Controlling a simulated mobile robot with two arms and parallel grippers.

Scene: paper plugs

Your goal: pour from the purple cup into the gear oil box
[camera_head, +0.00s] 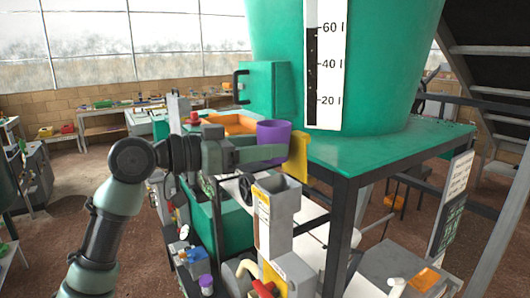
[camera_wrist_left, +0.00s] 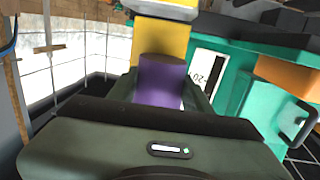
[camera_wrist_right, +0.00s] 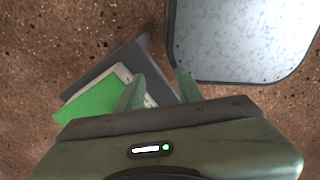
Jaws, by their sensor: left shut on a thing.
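My left gripper (camera_head: 262,152) is shut on the purple cup (camera_head: 273,130), which looks roughly upright. The cup is held beside the green platform, against or close to a yellow plate (camera_head: 300,160); I cannot tell if they touch. In the left wrist view the purple cup (camera_wrist_left: 162,80) sits between the fingers. A grey, open-topped box (camera_head: 276,186) with a yellow label stands below and in front of the cup; it looks like the gear oil box, but its label is too small to read. My right gripper (camera_wrist_right: 159,88) is open and empty above the floor.
A large green tank with a scale (camera_head: 326,65) stands on the green platform (camera_head: 385,150) at the right. A black handwheel (camera_head: 246,188) is close to the box. A red-handled valve (camera_head: 265,288) is below. A grey panel (camera_wrist_right: 240,40) lies near my right gripper.

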